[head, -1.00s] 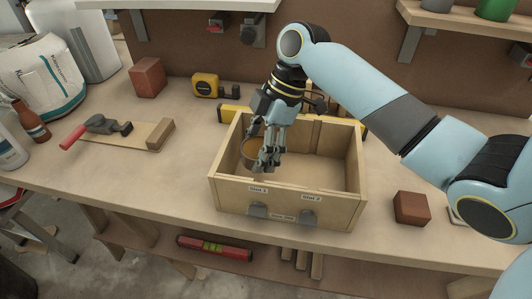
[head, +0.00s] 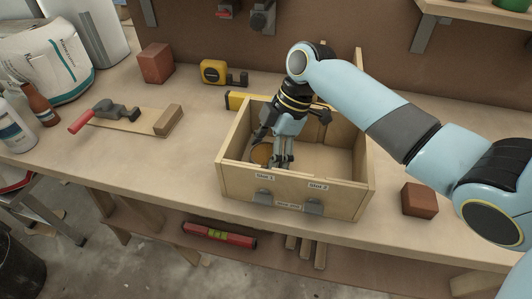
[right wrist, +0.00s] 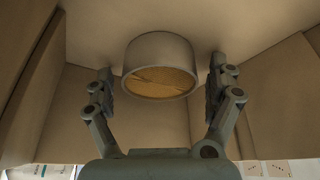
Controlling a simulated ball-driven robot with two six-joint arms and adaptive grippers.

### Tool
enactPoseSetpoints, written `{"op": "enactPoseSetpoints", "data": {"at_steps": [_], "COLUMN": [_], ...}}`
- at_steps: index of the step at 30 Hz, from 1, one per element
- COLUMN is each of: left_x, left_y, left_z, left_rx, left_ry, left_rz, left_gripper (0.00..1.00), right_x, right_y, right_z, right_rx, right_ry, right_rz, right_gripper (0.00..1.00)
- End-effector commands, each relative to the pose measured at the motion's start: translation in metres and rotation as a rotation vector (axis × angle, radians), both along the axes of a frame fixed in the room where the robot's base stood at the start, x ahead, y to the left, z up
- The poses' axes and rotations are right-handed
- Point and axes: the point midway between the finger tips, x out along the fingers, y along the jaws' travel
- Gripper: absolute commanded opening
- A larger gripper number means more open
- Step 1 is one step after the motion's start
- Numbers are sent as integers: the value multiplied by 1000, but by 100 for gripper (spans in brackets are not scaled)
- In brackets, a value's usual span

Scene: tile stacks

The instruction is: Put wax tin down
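The wax tin (head: 261,153) is a round grey tin with a golden-brown top. It sits low inside the wooden box (head: 240,183), on the side labelled Slot 1, partly hidden by the front wall. In the right wrist view the tin (right wrist: 160,67) appears between my right gripper's fingers (right wrist: 160,88), with a gap on each side. My right gripper (head: 275,150) reaches down into the box, open around the tin. Whether the tin's base rests flat on the box floor is hard to see. My left gripper is out of view.
The Slot 2 side (head: 335,160) looks empty. A reddish block (head: 420,200) stands right of the box, another (head: 156,63) at the back left. A yellow tape measure (head: 215,71) lies behind. A board with a clamp-like tool (head: 120,112) lies left. Bench between is clear.

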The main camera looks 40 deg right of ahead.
Motion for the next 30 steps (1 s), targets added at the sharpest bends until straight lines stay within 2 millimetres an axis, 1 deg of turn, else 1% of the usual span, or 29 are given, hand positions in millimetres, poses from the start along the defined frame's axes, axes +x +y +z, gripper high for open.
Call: {"op": "enactPoseSetpoints", "data": {"at_steps": [7, 11, 14, 21, 24, 27, 30], "left_x": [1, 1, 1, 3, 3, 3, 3], "left_y": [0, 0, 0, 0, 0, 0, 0], "left_z": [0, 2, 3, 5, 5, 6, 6], "left_rx": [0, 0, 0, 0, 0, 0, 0], "left_ry": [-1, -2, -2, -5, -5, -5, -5], "left_rz": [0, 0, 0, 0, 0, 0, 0], "left_gripper": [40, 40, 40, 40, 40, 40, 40], "right_x": [0, 0, -2, -7, -9, -11, -12], "right_y": [0, -3, -10, -30, -37, -42, -44], "right_z": [1, 9, 24, 75, 93, 105, 112], "right_rx": [0, 0, -3, -5, -4, -3, -1], "right_ry": [0, -2, -3, -3, -3, -2, -2], "right_rz": [0, -1, 1, 2, 1, 0, -1], "right_gripper": [91, 91, 91, 91, 91, 91, 91]}}
